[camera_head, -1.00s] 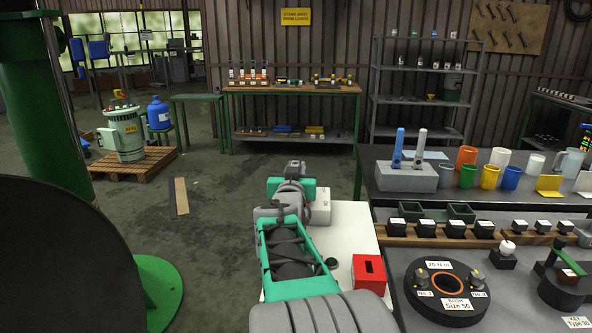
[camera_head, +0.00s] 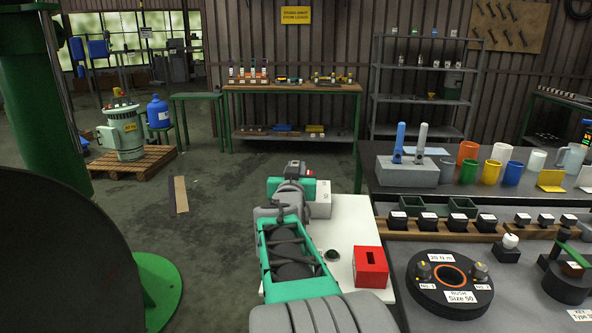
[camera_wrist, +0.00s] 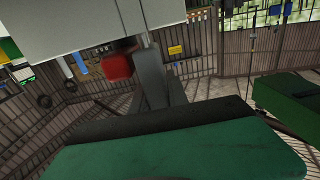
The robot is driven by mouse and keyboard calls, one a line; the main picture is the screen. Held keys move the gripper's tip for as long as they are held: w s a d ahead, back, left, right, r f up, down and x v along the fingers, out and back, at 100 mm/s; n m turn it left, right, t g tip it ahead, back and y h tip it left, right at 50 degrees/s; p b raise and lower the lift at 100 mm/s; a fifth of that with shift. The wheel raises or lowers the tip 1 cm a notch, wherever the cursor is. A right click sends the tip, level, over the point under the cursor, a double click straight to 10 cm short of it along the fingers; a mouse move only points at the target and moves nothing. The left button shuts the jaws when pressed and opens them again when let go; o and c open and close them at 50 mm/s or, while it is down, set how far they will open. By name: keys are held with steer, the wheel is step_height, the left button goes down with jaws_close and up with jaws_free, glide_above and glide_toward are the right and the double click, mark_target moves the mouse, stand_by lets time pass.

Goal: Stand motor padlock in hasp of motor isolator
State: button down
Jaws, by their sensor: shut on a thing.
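My gripper (camera_wrist: 150,78) is shut, with a dark grey finger against a red body that appears to be the motor padlock (camera_wrist: 117,66). Most of the padlock is hidden behind the finger and a pale grey box face. That box (camera_wrist: 75,22) fills the upper left of the wrist view, very close to the padlock; it may be the motor isolator. In the head view my gripper (camera_head: 296,166) is at the far end of my arm, beside a white box (camera_head: 320,200) on the white-topped stand. I cannot make out the hasp or whether the padlock touches it.
The workbench (camera_head: 400,262) to the right holds a round black fixture (camera_head: 449,283), mugs and small labelled blocks. Open floor lies left of my arm.

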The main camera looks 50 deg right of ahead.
steer(key=shift+f+b, duration=0.7)
steer(key=shift+f, duration=0.05)
steer(key=c, duration=1.2)
jaws_free()
steer(key=shift+r, duration=0.1)
